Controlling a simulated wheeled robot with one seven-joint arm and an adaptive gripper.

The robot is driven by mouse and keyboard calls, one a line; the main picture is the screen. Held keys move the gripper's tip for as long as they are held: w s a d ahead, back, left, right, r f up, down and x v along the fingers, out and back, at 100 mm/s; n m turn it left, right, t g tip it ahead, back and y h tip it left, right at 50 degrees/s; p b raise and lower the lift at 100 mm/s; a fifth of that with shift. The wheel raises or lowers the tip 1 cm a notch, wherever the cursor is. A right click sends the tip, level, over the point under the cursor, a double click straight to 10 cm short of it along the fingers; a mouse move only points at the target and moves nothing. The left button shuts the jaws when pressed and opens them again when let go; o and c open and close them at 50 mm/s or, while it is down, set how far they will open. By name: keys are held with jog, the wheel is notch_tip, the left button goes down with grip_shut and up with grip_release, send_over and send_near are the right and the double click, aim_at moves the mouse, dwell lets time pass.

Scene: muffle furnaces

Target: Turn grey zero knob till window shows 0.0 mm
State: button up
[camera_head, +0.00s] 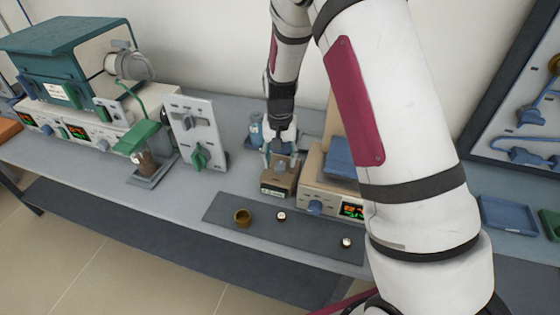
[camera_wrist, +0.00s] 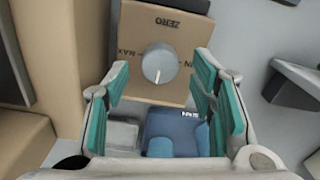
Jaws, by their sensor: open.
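The grey knob (camera_wrist: 159,64) sits on a tan panel (camera_wrist: 135,35) marked ZERO, MAX and MIN in the wrist view. A light line marks its face. My gripper (camera_wrist: 162,70) is open, with one teal-padded finger on each side of the knob and visible gaps between. In the head view my gripper (camera_head: 281,146) is at the top of a small tan box (camera_head: 279,176), where the knob is hidden. A small pale window (camera_head: 272,192) is on the box's front; its reading is too small to make out.
A beige instrument (camera_head: 320,190) with a lit display stands close on the right. A grey panel with a green knob (camera_head: 199,157) stands left. A dark mat (camera_head: 300,232) in front holds a brown cup (camera_head: 242,217) and small round pieces. A blue bottle (camera_head: 255,131) is behind.

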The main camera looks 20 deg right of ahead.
aim_at(280, 164)
notch_tip(280, 164, up, 11)
jog(key=shift+f, duration=0.2)
dwell(0.5)
jog(key=s+r+n+t+p, duration=0.2)
jog(key=s+r+n+t, duration=0.1)
jog(key=s+r, duration=1.75)
jog(key=s+f+n+t, duration=0.1)
jog(key=s+n, duration=0.1)
jog(key=s, duration=0.9)
jog(key=shift+s+f, duration=0.2)
jog(key=shift+s, duration=0.2)
